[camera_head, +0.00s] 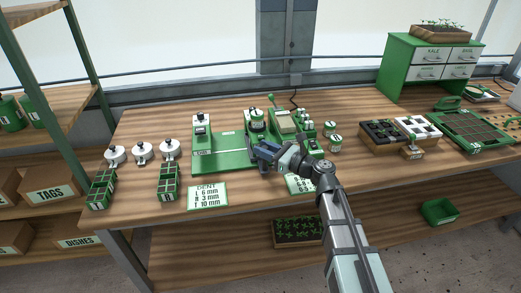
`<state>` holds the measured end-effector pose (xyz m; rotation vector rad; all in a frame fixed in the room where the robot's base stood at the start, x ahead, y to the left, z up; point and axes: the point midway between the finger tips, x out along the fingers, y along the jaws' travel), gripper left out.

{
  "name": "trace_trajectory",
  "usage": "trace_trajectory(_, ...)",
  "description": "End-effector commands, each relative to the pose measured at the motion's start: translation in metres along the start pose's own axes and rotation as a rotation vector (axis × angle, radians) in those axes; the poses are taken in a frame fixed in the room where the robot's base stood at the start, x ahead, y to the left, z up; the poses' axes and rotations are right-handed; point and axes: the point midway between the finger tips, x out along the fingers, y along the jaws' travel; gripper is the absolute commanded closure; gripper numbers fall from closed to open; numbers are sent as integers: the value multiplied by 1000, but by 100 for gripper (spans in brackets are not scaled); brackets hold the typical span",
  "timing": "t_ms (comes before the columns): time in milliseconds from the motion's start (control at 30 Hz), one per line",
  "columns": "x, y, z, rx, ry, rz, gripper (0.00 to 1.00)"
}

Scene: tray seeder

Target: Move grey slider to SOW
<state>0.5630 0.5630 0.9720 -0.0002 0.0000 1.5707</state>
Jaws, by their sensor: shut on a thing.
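The green seeder (212,163) lies on the bench in the middle of the view, with a raised unit at its left end and controls at its right end. My gripper (262,154) reaches in from the lower right over the right part of the seeder's flat plate. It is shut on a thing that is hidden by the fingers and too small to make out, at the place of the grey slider. The slider and any SOW mark cannot be seen clearly; my gripper and wrist cover that part.
White cards (207,196) lie in front of the seeder. White-lidded pots and green cell trays (168,184) stand to its left. Black and white cell trays (417,129) stand to its right, near a green drawer cabinet (412,57). Bench room is free at front right.

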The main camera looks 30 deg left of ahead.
Motion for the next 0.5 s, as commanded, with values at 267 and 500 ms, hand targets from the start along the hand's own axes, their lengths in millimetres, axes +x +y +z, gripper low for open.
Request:
trace_trajectory(267,0,0,0,0,0,0,57)
trace_trajectory(500,0,0,0,0,0,-1,51)
